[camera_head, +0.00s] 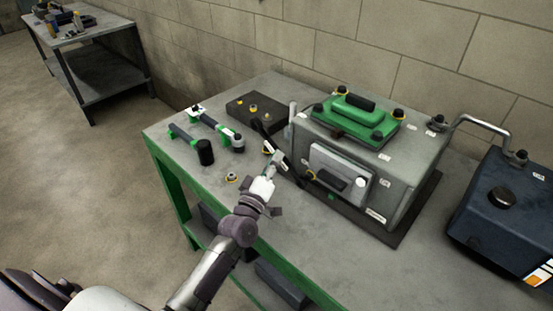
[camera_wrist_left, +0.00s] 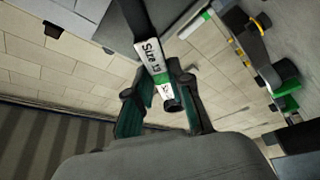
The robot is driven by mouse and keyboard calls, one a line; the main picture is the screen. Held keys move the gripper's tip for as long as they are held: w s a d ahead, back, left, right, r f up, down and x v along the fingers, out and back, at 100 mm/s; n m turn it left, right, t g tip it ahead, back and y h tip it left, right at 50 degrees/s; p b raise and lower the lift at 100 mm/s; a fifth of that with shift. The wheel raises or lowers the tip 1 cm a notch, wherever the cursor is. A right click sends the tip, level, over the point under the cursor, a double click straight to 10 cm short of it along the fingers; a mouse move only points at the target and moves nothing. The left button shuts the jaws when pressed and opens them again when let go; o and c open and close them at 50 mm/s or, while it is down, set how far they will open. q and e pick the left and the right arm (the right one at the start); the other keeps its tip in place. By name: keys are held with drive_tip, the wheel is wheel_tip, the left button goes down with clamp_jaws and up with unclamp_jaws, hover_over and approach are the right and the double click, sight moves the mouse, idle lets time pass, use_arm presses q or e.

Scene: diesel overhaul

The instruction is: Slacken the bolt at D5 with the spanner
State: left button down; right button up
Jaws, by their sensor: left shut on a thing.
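My left gripper (camera_head: 273,168) is in front of the grey engine block (camera_head: 405,185), above the bench. It is shut on a dark spanner (camera_head: 265,133) with white labels. In the left wrist view, the spanner (camera_wrist_left: 152,51) passes between the fingers (camera_wrist_left: 160,92), and its label reads "Size 13" or similar. Bolts with yellow rings sit on the green cover (camera_head: 352,126) of the block, and others show by its light side plate (camera_head: 328,163). The labels are too small to tell which bolt is D5. I cannot tell whether the spanner touches a bolt. My right gripper is not in view.
Green and black tools (camera_head: 215,130) and a black cylinder (camera_head: 205,152) lie on the left of the green-edged bench (camera_head: 165,130). A dark block (camera_head: 240,107) with yellow-ringed parts stands behind. A dark blue unit (camera_head: 510,215) and a bent pipe (camera_head: 485,122) are at right.

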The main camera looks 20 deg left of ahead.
use_arm(q)
drive_tip(key=s, duration=0.2)
drive_tip(key=s+a+p, duration=0.1)
drive_tip(key=s+a, duration=0.1)
drive_tip(key=s, duration=0.1)
drive_tip(key=shift+s, duration=0.3)
